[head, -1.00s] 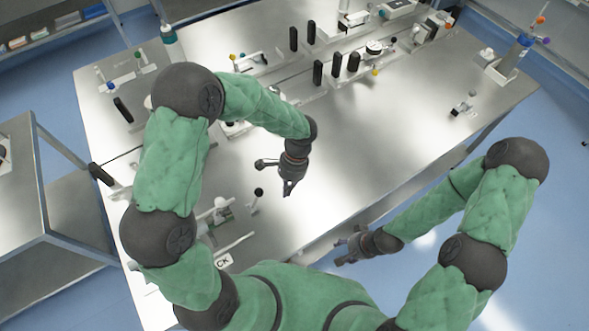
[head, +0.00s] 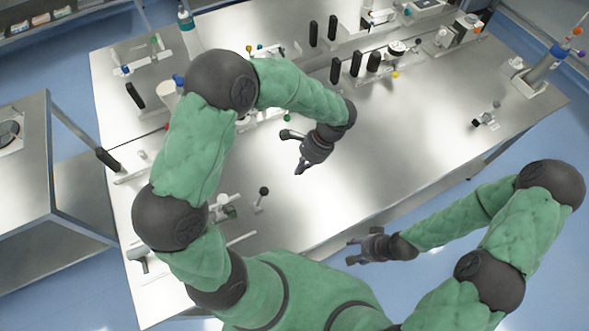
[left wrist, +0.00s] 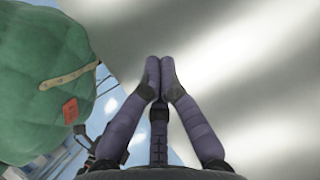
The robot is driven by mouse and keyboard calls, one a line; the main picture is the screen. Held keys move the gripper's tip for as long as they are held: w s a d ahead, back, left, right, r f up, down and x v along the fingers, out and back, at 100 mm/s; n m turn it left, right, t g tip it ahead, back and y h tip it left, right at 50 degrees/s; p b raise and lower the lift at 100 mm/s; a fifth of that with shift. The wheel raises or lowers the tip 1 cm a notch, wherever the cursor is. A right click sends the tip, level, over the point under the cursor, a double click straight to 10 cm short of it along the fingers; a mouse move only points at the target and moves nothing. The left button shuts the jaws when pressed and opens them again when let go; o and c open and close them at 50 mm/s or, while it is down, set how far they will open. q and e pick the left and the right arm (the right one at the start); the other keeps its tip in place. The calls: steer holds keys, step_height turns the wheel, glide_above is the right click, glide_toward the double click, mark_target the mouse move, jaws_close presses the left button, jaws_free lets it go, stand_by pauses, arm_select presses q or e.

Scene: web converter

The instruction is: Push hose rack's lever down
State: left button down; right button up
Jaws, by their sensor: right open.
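A lever with a black ball knob (head: 263,191) stands near the front left of the steel table. It is beside white fittings (head: 222,205) that may be the hose rack; my left arm hides part of that area. The knob stands up and nothing touches it. My right gripper (head: 354,250) is open and empty near the table's front edge.
Dark upright posts (head: 335,70) and small fittings line the table's back. A small device (head: 487,117) stands at the right, and a stand with a tube (head: 541,72) at the far right corner. The middle of the steel table (head: 400,150) is clear. A second steel table (head: 40,190) stands at the left.

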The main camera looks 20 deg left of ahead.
mark_target(261, 198)
arm_select(q)
steer(key=s+a+f, duration=0.4)
steer(key=a+f, duration=0.1)
steer(key=f, duration=0.1)
steer(key=shift+s+a+f+p, duration=0.25)
steer(key=shift+s+a+p, duration=0.05)
steer(key=shift+s+p, duration=0.1)
arm_select(e)
steer(key=shift+r, duration=0.4)
arm_select(q)
steer(key=shift+r, duration=0.15)
arm_select(e)
steer(key=shift+s+a, duration=0.1)
arm_select(q)
steer(key=shift+s+a+r+t, duration=0.2)
steer(key=shift+s+a+t, duration=0.1)
arm_select(e)
steer(key=shift+s+a, duration=0.25)
steer(key=shift+s, duration=0.05)
arm_select(q)
steer(key=shift+h, duration=0.3)
steer(key=shift+s+r, duration=0.1)
